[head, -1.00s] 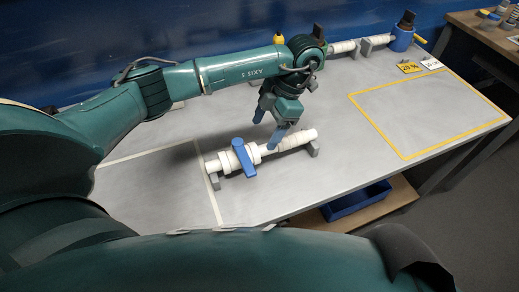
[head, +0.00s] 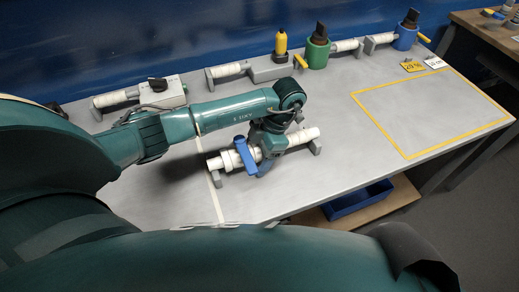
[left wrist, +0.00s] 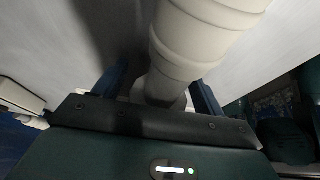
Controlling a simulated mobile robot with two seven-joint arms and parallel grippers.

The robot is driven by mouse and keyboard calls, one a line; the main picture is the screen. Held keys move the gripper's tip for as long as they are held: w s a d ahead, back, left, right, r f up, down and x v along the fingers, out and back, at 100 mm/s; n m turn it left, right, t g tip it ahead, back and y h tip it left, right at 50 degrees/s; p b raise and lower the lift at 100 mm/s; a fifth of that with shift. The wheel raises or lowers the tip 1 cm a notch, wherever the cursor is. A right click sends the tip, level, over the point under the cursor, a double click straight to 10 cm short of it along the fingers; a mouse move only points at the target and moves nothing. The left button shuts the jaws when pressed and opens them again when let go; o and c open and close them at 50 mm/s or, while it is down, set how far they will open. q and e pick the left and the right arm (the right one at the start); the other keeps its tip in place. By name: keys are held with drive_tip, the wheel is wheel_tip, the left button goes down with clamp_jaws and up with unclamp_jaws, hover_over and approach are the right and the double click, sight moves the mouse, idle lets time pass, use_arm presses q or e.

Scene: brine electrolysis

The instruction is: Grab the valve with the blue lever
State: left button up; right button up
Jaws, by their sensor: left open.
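In the left wrist view the white valve body (left wrist: 200,40) runs between the two blue fingers of the open left gripper (left wrist: 160,92). One finger is on each side; I cannot tell whether either touches. My arm and gripper hide part of the valve's middle. My right gripper is not in view.
Along the back stand a grey box with pipe (head: 158,92), a yellow-topped unit (head: 281,45), a green valve (head: 318,52) and a blue valve (head: 405,37). A yellow-outlined area (head: 430,112) at the right is empty. A blue bin (head: 357,200) sits below the front edge.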

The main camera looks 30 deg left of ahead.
use_arm(q)
drive_tip(key=shift+c, duration=0.4)
drive_tip(key=c, duration=1.2)
drive_tip(key=shift+r, duration=0.15)
